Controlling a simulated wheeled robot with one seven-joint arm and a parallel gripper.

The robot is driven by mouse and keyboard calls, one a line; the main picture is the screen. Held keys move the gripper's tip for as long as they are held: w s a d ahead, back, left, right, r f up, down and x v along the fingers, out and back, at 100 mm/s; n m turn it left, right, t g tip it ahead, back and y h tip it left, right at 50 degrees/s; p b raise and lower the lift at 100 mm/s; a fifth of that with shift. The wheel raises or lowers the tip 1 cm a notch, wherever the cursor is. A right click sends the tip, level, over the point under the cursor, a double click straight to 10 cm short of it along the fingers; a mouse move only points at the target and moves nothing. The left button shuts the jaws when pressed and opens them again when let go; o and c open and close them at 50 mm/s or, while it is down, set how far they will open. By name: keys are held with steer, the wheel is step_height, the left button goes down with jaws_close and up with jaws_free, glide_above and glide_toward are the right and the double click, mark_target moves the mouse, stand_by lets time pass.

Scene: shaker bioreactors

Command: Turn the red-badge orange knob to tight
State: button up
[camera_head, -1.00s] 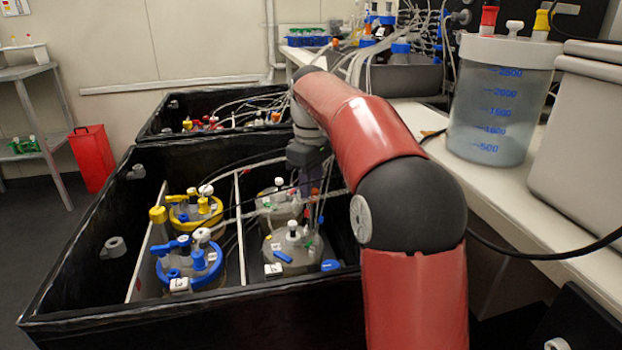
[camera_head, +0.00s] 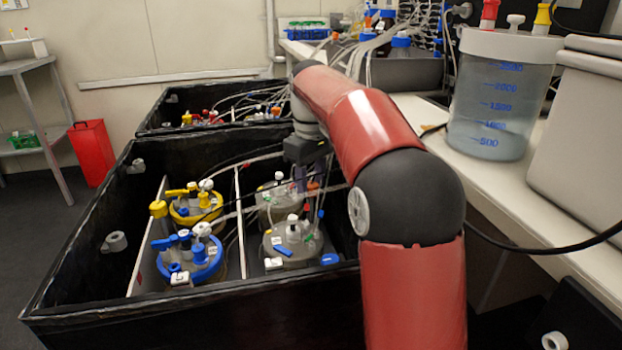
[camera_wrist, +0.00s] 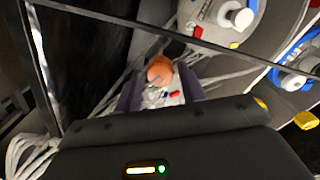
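An orange knob (camera_wrist: 160,70) shows in the wrist view, at the tips of my gripper (camera_wrist: 160,82). The two purple fingers stand apart, one on each side of it, and look open. I cannot tell whether either finger touches the knob. Small red, green and white parts lie just below the knob between the fingers; I cannot make out a red badge. In the head view my gripper (camera_head: 312,175) points down over the right part of the near black box, with an orange part (camera_head: 313,185) at its fingers.
The near black box (camera_head: 190,315) holds a blue-topped vessel (camera_head: 203,268), a yellow-topped vessel (camera_head: 207,212) and grey-topped vessels (camera_head: 280,252). A thin divider (camera_head: 239,225) and many loose tubes run close to my gripper. A bench (camera_head: 520,205) with a large clear tank (camera_head: 495,105) stands right.

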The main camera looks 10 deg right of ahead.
steer(key=shift+o, duration=0.8)
steer(key=shift+r, duration=3.9)
